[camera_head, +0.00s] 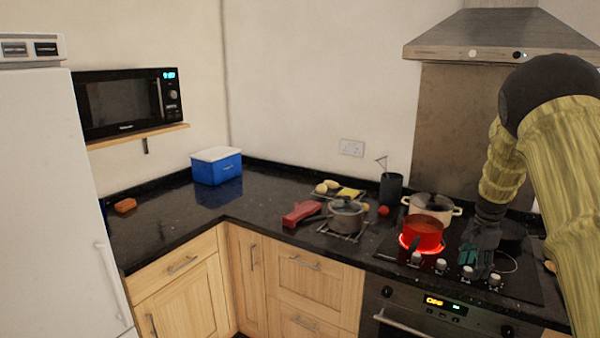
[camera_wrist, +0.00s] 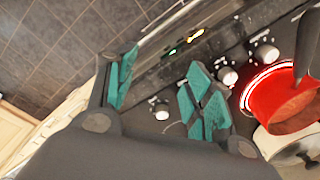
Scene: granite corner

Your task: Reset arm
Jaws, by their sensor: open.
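My gripper (camera_head: 477,256) hangs at the end of my arm over the right part of the black hob, next to the red pot (camera_head: 424,233). In the wrist view my gripper (camera_wrist: 160,90) shows its teal finger pads spread apart with nothing between them. The red pot (camera_wrist: 283,95) is beside the fingers at the right of that view. It stands on a glowing red burner. I cannot tell how far the fingertips are above the hob.
A pale lidded pot (camera_head: 432,205) stands behind the red pot. A grey lidded pan (camera_head: 346,216) sits on a rack to the left. The range hood (camera_head: 500,35) is above. A blue cooler box (camera_head: 217,166) stands farther left, with clear counter (camera_head: 190,229) in front.

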